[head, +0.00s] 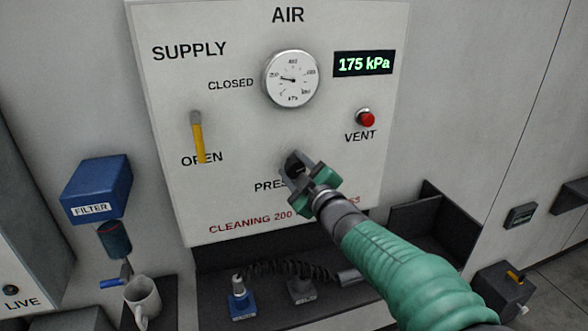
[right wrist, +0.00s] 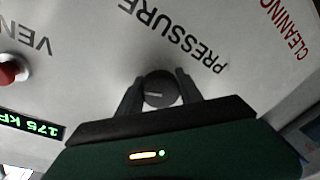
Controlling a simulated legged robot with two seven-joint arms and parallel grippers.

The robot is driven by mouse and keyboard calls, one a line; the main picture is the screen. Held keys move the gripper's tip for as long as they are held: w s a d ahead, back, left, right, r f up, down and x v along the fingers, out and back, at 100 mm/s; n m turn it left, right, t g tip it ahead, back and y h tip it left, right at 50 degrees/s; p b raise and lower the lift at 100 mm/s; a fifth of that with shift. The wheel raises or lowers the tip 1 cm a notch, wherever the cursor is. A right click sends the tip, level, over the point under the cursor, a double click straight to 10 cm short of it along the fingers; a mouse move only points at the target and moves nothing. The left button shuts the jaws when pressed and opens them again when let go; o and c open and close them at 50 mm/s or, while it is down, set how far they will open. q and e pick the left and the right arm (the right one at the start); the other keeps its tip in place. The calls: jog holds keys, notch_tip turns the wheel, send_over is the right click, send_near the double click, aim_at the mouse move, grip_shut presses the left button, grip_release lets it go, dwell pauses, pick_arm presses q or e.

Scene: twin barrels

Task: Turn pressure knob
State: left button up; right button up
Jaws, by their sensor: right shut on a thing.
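The black pressure knob (right wrist: 160,90) sits on the white air panel (head: 230,25), with a light pointer line on its face. My right gripper (head: 297,168) is shut on the knob, one dark finger on each side of it in the right wrist view (right wrist: 160,92). In the head view the gripper partly covers the knob and the PRESSURE label. The digital display (head: 363,64) reads 175 kPa. The round gauge (head: 291,79) has its needle pointing left. My left gripper is not in view.
The yellow supply lever (head: 198,138) points down at OPEN. The red vent button (head: 367,119) is up and right of my gripper. A blue filter (head: 97,190) and a white mug (head: 142,298) are at the left. A dark tray with a hose (head: 290,268) lies below the panel.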

jog(key=shift+f, duration=0.25)
jog(key=o, duration=1.2)
jog(key=shift+c, duration=0.2)
jog(key=shift+o, duration=0.9)
jog(key=shift+a+r, duration=0.1)
jog(key=b+v, duration=0.2)
jog(key=v, duration=1.5)
jog(key=shift+w, duration=0.1)
